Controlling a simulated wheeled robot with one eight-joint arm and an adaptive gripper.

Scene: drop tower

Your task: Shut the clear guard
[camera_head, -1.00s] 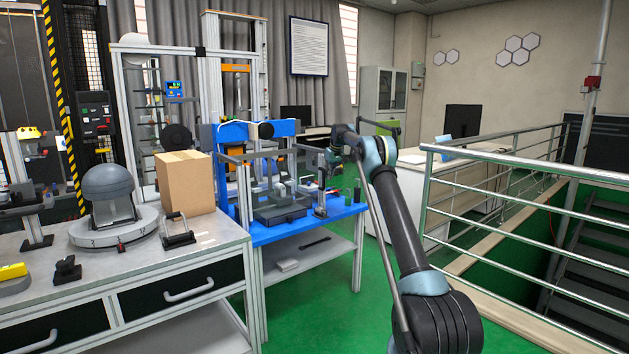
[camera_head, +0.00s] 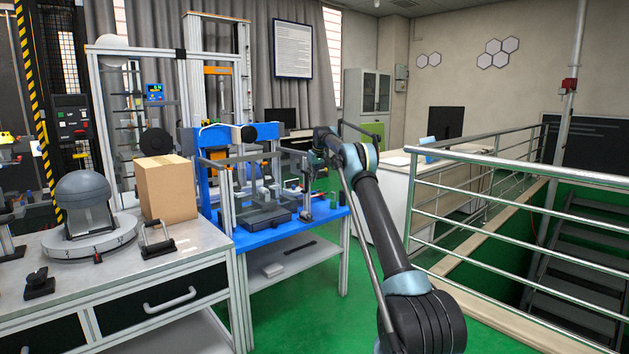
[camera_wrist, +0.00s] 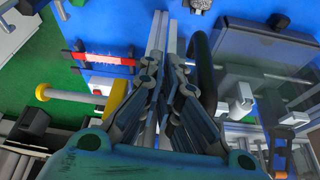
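The clear guard (camera_head: 291,165) is a see-through panel in a metal-framed enclosure around a small test rig on the blue bench. In the wrist view a grey see-through panel (camera_wrist: 262,58) lies at the upper right. I cannot tell how far it stands open. My gripper (camera_head: 318,160) is at the right side of the enclosure, small and partly hidden by my arm. In the wrist view my gripper (camera_wrist: 163,62) has its fingers drawn close together, with nothing clearly held. Light metal bars show just past the fingertips, and a dark curved tube (camera_wrist: 204,72) passes close on the right.
The blue bench (camera_head: 328,213) carries the rig. A cardboard box (camera_head: 168,188) and a grey domed device (camera_head: 83,205) stand on the left bench. A metal railing (camera_head: 480,200) guards a stairwell at the right. Green floor (camera_head: 300,320) is open in front.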

